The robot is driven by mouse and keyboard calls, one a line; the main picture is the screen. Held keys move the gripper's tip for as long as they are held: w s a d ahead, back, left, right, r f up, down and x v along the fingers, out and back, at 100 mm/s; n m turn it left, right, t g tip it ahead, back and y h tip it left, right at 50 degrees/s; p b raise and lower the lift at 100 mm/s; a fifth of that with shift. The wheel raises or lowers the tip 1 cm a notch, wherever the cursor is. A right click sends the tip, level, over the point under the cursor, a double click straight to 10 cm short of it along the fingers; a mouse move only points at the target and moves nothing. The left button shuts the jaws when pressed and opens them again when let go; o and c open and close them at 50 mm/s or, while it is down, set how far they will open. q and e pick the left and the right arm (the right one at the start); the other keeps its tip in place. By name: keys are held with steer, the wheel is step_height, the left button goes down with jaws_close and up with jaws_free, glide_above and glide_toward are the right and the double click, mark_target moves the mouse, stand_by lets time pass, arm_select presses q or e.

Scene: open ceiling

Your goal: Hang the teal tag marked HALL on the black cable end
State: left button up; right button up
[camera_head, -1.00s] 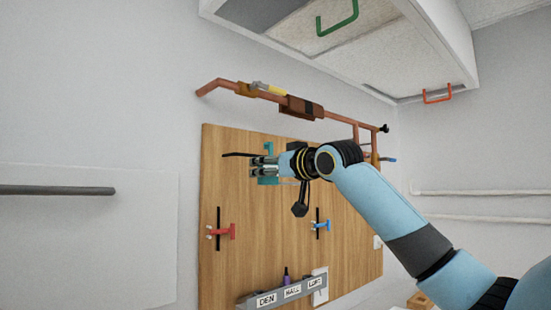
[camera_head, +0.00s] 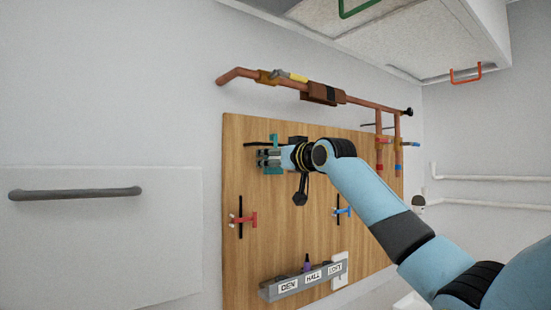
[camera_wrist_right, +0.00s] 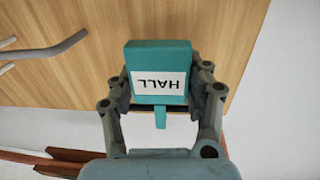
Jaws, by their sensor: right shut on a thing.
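The teal tag (camera_wrist_right: 158,70) with a white HALL label is held between the two fingers of my right gripper (camera_wrist_right: 160,100), its lettering upside down in the wrist view. In the head view my right gripper (camera_head: 262,158) is in front of the wooden board's upper left, and teal parts of the tag (camera_head: 273,170) show around its fingers. A short black cable end (camera_head: 254,145) sticks out left beside the gripper; the rest of it is hidden. I cannot tell whether tag and cable touch. My left gripper is not in view.
On the wooden board (camera_head: 290,235) hang a red tag (camera_head: 245,219) and a blue tag (camera_head: 343,211) on dark cables. A grey labelled tray (camera_head: 300,286) is below. Copper pipes (camera_head: 365,102) run above. A grey bent rod (camera_wrist_right: 50,50) shows in the wrist view.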

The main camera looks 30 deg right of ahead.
steer(key=shift+p, duration=0.6)
stand_by(1.1)
steer(key=shift+f+b, duration=0.3)
steer(key=shift+f, duration=0.4)
stand_by(0.3)
steer(key=o, duration=1.2)
steer(key=shift+o, duration=0.2)
steer(key=s, duration=1.2)
